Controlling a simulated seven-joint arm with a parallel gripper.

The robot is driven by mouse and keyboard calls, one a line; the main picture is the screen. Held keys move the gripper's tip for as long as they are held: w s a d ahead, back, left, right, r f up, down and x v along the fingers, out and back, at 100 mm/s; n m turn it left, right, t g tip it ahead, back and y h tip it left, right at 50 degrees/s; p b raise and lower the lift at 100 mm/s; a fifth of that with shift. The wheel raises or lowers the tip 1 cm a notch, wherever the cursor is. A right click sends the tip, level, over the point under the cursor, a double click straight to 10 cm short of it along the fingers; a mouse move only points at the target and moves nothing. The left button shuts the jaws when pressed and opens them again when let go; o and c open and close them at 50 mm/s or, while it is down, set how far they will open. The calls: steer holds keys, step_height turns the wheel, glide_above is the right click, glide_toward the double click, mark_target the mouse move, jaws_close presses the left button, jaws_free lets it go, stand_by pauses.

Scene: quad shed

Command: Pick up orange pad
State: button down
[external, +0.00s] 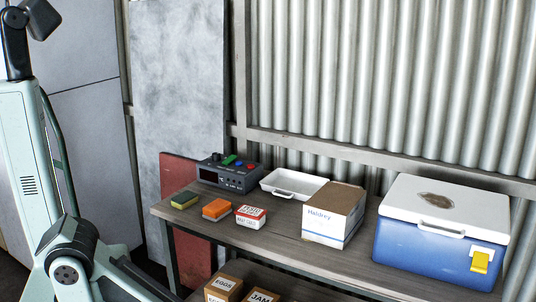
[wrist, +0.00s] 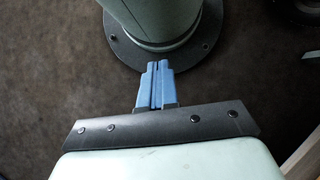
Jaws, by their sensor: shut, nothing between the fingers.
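The orange pad (external: 217,209) lies flat on the wooden table, near its left front edge in the external view. It sits between a green-and-yellow sponge and a red-and-white box. My gripper (wrist: 156,68) shows in the wrist view with its blue fingers together and nothing between them. It points at the floor near my own base, away from the table. The gripper is out of the external view, where only parts of my arm show at the left. The pad is not in the wrist view.
On the table (external: 280,240) are the sponge (external: 184,200), the red-and-white box (external: 250,217), a dark control device (external: 230,174), a white tray (external: 293,185), a cardboard box (external: 333,214) and a blue cooler (external: 440,235). Labelled boxes (external: 262,296) stand below. A corrugated wall rises behind.

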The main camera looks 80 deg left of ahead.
stand_by(0.4)
jaws_free()
stand_by(0.8)
